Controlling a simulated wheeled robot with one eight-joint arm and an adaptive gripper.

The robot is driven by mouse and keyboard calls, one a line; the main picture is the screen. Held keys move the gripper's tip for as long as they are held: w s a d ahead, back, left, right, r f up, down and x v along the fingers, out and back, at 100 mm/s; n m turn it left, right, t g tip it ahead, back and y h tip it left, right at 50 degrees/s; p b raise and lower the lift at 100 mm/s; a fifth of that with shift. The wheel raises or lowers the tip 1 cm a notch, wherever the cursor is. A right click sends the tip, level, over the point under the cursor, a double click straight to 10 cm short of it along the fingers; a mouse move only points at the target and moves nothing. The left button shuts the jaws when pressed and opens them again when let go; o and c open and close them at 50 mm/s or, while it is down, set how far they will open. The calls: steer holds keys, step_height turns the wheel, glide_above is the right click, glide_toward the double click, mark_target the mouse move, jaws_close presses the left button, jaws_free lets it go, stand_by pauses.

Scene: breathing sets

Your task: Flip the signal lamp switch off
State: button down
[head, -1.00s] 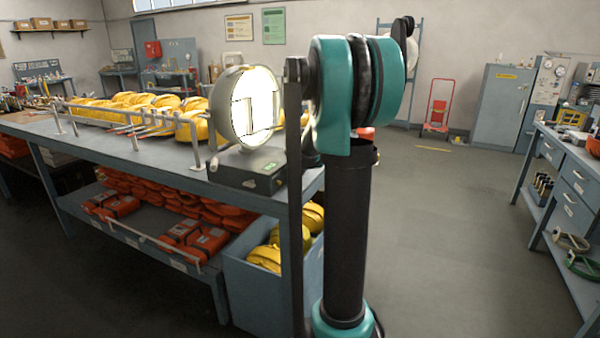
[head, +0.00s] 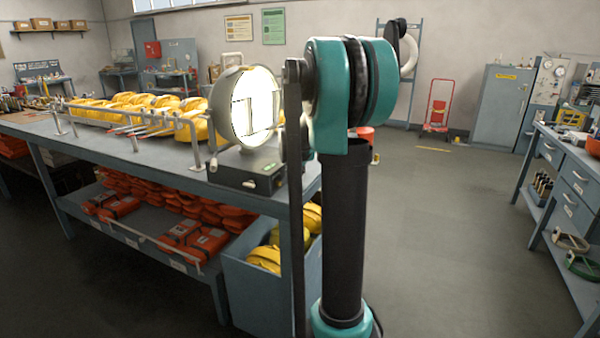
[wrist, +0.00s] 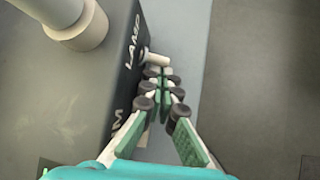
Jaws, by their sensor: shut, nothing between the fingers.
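The signal lamp (head: 246,108) stands at the near end of the workbench, its round face brightly lit. Its dark base box (head: 245,170) sits under it. In the wrist view, the box (wrist: 85,85) fills the left, with white lettering reading LAMP on its side. A pale switch lever (wrist: 157,59) sticks out from that side. My gripper (wrist: 164,74) is shut and empty, its fingertips right beside the lever. I cannot tell whether they touch it. In the head view my gripper is hidden behind my arm.
The workbench (head: 110,150) holds a metal rail (head: 135,125) and yellow breathing gear (head: 140,108) left of the lamp. Orange packs (head: 195,245) lie on the lower shelf. A blue bin (head: 255,295) stands below the bench end. The floor (head: 450,230) to the right is clear.

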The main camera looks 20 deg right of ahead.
steer(key=shift+r+n+g+h, duration=0.35)
steer(key=shift+n+g+h, duration=0.15)
steer(key=shift+g+h, duration=0.35)
steer(key=shift+r, duration=0.1)
steer(key=shift+w+a+r, duration=0.1)
steer(key=shift+r, duration=0.45)
stand_by(0.7)
steer(key=shift+r, duration=0.7)
steer(key=shift+r, duration=0.1)
steer(key=v, duration=1.2)
